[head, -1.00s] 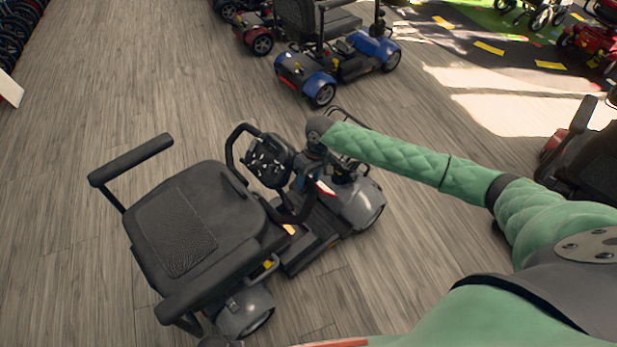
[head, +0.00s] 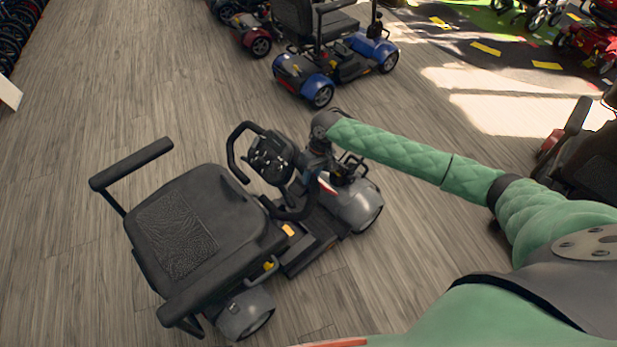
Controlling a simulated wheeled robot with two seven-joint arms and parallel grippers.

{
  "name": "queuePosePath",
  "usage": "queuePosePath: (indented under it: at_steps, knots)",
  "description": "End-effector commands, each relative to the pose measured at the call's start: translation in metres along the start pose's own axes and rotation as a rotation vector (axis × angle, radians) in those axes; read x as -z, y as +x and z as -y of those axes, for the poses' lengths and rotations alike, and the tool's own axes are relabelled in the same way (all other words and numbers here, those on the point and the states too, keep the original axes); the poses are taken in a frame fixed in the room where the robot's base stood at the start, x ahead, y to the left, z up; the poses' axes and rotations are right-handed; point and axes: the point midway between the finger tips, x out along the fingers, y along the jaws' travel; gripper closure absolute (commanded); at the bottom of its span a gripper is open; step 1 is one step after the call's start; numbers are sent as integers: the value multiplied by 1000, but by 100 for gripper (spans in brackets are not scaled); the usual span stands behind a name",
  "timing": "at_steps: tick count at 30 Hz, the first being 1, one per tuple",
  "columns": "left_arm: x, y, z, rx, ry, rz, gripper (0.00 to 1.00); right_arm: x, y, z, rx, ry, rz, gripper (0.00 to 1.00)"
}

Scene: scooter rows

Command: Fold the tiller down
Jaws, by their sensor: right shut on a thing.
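The grey scooter stands in the middle of the head view, with its seat (head: 190,225) nearest me. Its tiller (head: 270,158) rises in front of the seat, with a dark control panel and black looped handlebars, and leans back toward the seat. My right arm reaches in from the right, and its wrist is just beyond the tiller. My right gripper (head: 313,172) points down and is shut on the tiller at its right side. The fingertips are small and dark there, so the exact grip point is hard to see. My left gripper is out of view.
Another dark scooter (head: 590,160) is at the right edge. The wood floor (head: 130,90) to the left is clear.

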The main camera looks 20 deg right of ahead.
Motion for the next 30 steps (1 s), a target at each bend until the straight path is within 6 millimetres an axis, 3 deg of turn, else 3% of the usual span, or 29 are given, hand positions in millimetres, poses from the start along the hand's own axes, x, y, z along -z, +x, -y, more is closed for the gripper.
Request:
queuePosePath:
  at_steps: [12,13,16,30]
  knots:
    - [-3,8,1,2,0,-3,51,2,-5,-2,9,-1,-3,100]
    - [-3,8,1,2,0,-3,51,1,-5,-2,9,-1,-3,70]
    - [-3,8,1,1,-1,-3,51,1,-5,-2,9,-1,-3,51]
    - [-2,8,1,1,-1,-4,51,0,-4,-2,8,0,-1,51]
